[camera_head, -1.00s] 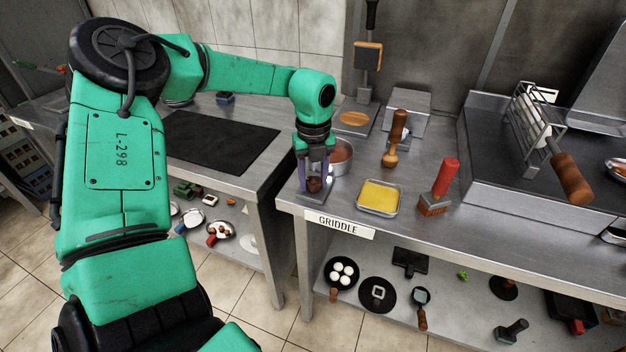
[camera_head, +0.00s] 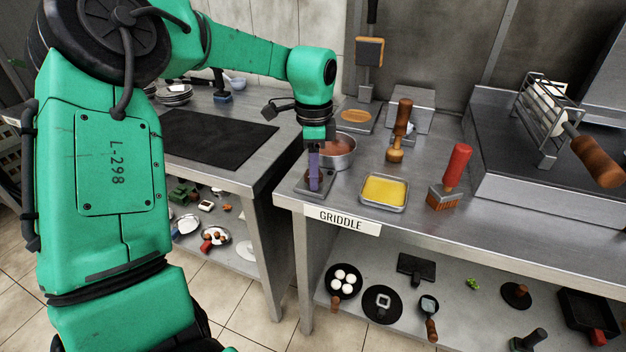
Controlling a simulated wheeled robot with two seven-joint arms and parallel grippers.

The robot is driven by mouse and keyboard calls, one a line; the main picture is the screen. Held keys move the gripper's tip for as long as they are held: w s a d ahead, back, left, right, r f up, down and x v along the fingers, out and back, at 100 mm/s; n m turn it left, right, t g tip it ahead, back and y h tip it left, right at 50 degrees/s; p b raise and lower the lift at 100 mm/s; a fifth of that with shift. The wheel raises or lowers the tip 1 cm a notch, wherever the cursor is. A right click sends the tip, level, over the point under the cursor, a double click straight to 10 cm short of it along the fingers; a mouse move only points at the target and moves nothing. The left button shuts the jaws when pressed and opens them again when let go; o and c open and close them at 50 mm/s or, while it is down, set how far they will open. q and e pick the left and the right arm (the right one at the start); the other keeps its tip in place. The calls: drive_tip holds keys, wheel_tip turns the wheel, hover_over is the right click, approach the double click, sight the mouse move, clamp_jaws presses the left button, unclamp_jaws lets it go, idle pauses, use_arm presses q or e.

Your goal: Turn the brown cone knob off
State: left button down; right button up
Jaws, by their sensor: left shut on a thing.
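The brown cone knob (camera_head: 324,177) sits on a small metal plate (camera_head: 303,188) at the left front corner of the griddle counter. My left gripper (camera_head: 315,186) points straight down over it. Its purple fingers show nearly edge-on, shut on the knob, and hide most of it. The knob's exact turn angle cannot be seen. My right gripper is not in view.
Close behind the fingers is a metal pot of reddish sauce (camera_head: 337,147). To the right are a yellow tray (camera_head: 384,190), a red-handled brush (camera_head: 452,175) and a wooden-handled tool (camera_head: 399,132). The counter's front edge carries a GRIDDLE label (camera_head: 342,219).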

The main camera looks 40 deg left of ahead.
use_arm(q)
drive_tip(key=shift+n, duration=0.9)
drive_tip(key=shift+f, duration=0.1)
drive_tip(key=c, duration=0.6)
unclamp_jaws()
drive_tip(key=shift+o, duration=0.2)
drive_tip(key=m+p, duration=0.1)
drive_tip(key=m, duration=0.2)
drive_tip(key=shift+m, duration=1.6)
drive_tip(key=shift+m+p, duration=0.4)
drive_tip(key=shift+m, duration=0.7)
drive_tip(key=m, duration=0.3)
drive_tip(key=shift+m, duration=0.4)
